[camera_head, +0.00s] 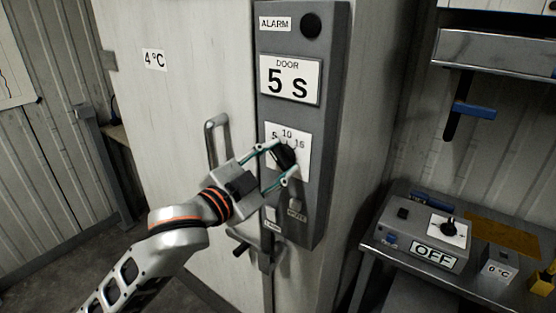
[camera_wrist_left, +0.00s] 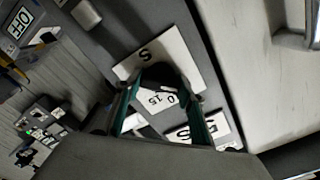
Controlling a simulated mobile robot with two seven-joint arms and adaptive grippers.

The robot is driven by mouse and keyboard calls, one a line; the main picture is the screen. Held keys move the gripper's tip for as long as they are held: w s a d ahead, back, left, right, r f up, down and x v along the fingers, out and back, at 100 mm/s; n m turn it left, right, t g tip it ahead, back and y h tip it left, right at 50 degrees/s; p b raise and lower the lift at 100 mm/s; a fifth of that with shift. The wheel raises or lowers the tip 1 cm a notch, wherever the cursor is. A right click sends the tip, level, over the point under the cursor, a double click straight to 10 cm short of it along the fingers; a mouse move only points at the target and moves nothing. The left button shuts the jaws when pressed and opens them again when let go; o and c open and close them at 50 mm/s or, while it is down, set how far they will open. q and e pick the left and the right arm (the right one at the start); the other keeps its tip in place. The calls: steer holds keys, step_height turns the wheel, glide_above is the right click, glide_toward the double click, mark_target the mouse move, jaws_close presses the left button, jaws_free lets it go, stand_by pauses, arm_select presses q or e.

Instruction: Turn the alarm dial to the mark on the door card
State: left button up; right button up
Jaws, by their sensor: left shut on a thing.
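The alarm dial (camera_head: 284,156) is a black knob on a white plate (camera_head: 300,132) with the marks 5, 10 and 15, on a dark grey panel. My left gripper (camera_head: 280,162) is shut on the dial, with one finger above it and one below. In the left wrist view the dark dial (camera_wrist_left: 160,74) sits between the two green-edged fingers, and it partly covers the plate. The door card (camera_head: 290,80) above reads "DOOR 5 S". Which mark the dial points at is hidden by the gripper. My right gripper is out of view.
An ALARM label (camera_head: 275,23) and a round black part (camera_head: 311,26) top the panel. The cabinet's door handle (camera_head: 212,140) stands left of my gripper. A bench at right holds a control box (camera_head: 425,237) reading OFF. A blue-handled tool (camera_head: 474,110) hangs above.

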arm_select(q)
steer(key=o, duration=1.1)
steer(key=shift+o, duration=0.2)
steer(key=v, duration=1.2)
